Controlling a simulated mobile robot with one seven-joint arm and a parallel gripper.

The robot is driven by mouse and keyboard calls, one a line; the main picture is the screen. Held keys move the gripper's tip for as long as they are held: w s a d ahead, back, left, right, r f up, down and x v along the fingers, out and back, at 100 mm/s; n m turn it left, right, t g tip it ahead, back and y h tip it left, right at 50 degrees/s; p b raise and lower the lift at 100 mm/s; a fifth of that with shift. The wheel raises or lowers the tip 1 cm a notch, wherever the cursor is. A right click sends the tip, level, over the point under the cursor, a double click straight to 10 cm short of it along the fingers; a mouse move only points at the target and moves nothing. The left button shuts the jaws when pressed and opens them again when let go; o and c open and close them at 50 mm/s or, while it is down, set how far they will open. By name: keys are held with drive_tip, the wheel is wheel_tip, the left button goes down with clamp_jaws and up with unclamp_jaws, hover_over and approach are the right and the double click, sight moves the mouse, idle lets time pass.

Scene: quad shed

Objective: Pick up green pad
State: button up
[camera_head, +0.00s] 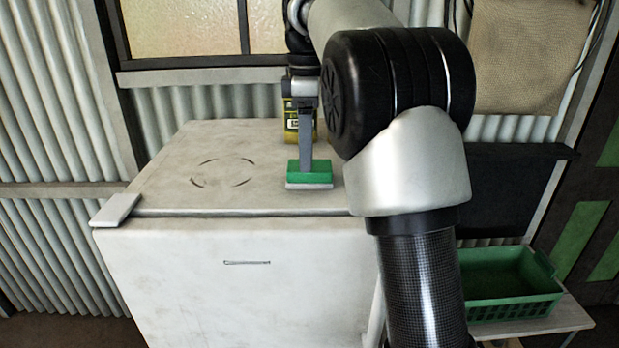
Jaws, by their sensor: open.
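The green pad (318,172) lies on the white cabinet top (262,195), towards its right side. It is a small green block with a pale grey-white layer underneath. My gripper (305,160) points straight down over it, with its finger tip at the pad's upper left part. The jaws are open. Only one finger shows clearly; the other is hidden or lined up with it. I cannot tell whether the finger touches the pad.
A yellow-green labelled container (297,128) stands close behind my gripper. A dashed circle (223,172) marks clear room on the left of the cabinet top. A green basket (508,285) stands on a low shelf at right. The window wall is behind.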

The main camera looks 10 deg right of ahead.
drive_tip(key=f, duration=0.5)
drive_tip(key=shift+a+f, duration=0.1)
drive_tip(key=shift+a, duration=0.2)
drive_tip(key=c, duration=1.2)
drive_tip(key=shift+o, duration=0.2)
drive_tip(key=shift+w, duration=0.1)
wheel_tip(320, 180, up, 10)
drive_tip(key=shift+r+p, duration=0.1)
drive_tip(key=shift+p, duration=0.7)
